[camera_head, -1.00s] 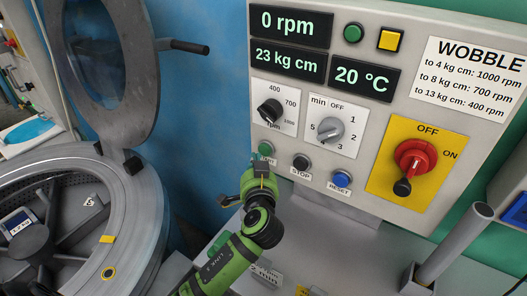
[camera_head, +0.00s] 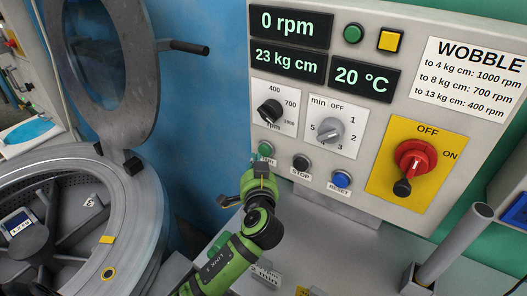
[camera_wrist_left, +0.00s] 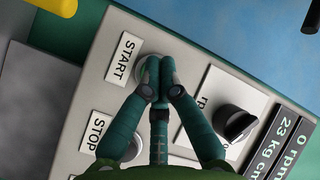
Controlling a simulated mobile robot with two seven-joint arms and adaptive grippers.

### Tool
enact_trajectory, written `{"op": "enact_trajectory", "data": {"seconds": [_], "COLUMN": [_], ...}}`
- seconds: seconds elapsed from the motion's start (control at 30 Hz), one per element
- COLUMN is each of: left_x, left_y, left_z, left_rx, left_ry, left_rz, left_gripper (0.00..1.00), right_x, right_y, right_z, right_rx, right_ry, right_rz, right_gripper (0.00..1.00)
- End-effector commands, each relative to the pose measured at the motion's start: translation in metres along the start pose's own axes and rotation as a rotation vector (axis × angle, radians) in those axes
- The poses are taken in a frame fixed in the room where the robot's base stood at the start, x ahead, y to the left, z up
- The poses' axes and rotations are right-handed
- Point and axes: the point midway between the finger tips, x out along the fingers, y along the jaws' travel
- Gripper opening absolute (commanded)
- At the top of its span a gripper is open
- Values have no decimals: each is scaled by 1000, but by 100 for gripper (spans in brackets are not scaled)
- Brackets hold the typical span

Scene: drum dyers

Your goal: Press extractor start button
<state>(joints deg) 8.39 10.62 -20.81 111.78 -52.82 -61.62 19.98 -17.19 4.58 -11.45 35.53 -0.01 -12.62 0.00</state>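The green start button (camera_head: 265,149) is on the grey control panel (camera_head: 226,8), left of the black STOP button (camera_head: 301,162). My left gripper (camera_head: 258,162) is just below and in front of it in the head view. In the left wrist view, its fingers (camera_wrist_left: 154,70) come together at the tips, shut with nothing between them. The tips lie over a round grey rim (camera_wrist_left: 141,62) beside the START label (camera_wrist_left: 124,58) and hide most of the button. I cannot tell whether they touch it. My right gripper is not in view.
A blue RESET button (camera_head: 342,179), a black speed knob (camera_head: 269,111), a grey timer knob (camera_head: 330,130) and a red main switch (camera_head: 415,160) are close by. The drum (camera_head: 150,215) stands left with its lid (camera_head: 140,90) raised. The display reads 0 rpm.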

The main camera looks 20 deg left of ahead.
Motion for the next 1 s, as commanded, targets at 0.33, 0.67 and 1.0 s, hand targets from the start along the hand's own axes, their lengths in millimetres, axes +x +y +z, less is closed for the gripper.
{"op": "enact_trajectory", "data": {"seconds": [0.33, 0.67, 1.0], "left_x": [5, 7, 9], "left_y": [3, 4, 5], "left_z": [-2, -4, -5], "left_rx": [-1, 0, -1], "left_ry": [0, 0, 0], "left_rz": [-1, 0, 0], "left_gripper": [0, 0, 0], "right_x": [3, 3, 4], "right_y": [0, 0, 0], "right_z": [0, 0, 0], "right_rx": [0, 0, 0], "right_ry": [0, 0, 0], "right_rz": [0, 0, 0], "right_gripper": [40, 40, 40]}}
